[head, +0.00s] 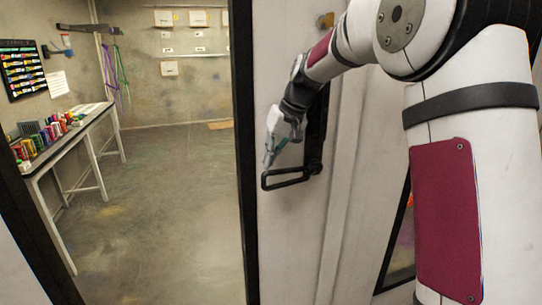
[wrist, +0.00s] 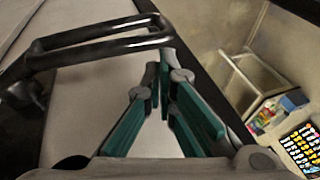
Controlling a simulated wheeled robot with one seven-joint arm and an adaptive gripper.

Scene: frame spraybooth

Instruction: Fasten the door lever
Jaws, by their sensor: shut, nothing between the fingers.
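The door lever (head: 290,178) is a black looped handle on the pale door panel (head: 282,240) in the head view. It also shows in the wrist view (wrist: 100,42), crossing the upper left. My gripper (head: 270,160) is just above the lever's free end in the head view, pointing down. In the wrist view my gripper's teal-padded fingers (wrist: 163,68) are shut and empty, their tips close to the loop's end. I cannot tell whether they touch it.
A dark door edge (head: 243,130) stands left of the lever, beside an open doorway. Beyond it are bare floor (head: 170,200) and a long bench (head: 75,140) with coloured cans (head: 50,130). A marker rack (head: 22,68) hangs on the wall.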

